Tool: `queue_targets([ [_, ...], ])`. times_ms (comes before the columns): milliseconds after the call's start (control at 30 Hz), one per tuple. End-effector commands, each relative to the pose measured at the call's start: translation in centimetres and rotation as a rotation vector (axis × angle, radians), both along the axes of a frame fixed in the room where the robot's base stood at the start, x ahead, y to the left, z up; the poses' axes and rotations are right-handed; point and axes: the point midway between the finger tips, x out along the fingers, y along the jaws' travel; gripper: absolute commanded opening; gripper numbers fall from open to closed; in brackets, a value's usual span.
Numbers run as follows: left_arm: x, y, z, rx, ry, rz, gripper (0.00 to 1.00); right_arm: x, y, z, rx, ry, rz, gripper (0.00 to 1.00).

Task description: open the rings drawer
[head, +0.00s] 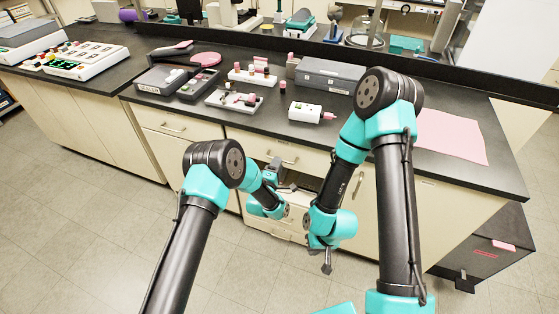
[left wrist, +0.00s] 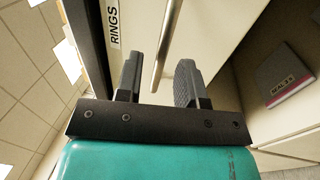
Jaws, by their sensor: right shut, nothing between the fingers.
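The rings drawer (head: 312,160) is a cream drawer front under the black counter, and it looks closed. Its "RINGS" label (left wrist: 115,22) shows in the left wrist view. Its metal bar handle (left wrist: 164,45) reaches down between the fingers of my left gripper (left wrist: 158,82). The fingers are apart, with a visible space on both sides of the bar. In the head view my left gripper (head: 276,172) is at the drawer front, partly covering it. My right gripper (head: 327,263) is shut and empty, pointing down in front of the cabinet, lower and to the right.
Below the drawer is an open cubby with a grey labelled book or box (left wrist: 288,75). The counter holds a grey case (head: 330,75), a white cylinder device (head: 306,112), trays and a pink mat (head: 450,137). A dark cabinet (head: 490,245) stands right. Floor in front is clear.

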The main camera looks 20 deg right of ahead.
Motion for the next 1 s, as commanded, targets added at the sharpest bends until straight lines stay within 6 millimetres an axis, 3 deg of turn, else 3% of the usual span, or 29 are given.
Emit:
queue_targets([
  [200, 1.8, -1.4, 0.4, 0.001, -0.001, 0.000, 0.35, 0.0, 0.0, 0.0, 0.000, 0.000, 0.000, 0.00],
  [567, 2.1, -1.6, 0.5, 0.001, 0.001, 0.000, 0.35, 0.0, 0.0, 0.0, 0.000, 0.000, 0.000, 0.00],
  [933, 2.1, -1.6, 0.5, 0.001, 0.001, 0.000, 0.00, 0.0, 0.0, 0.0, 0.000, 0.000, 0.000, 0.00],
  [1000, 2.1, -1.6, 0.5, 0.001, 0.001, 0.000, 0.00, 0.0, 0.0, 0.0, 0.000, 0.000, 0.000, 0.00],
])
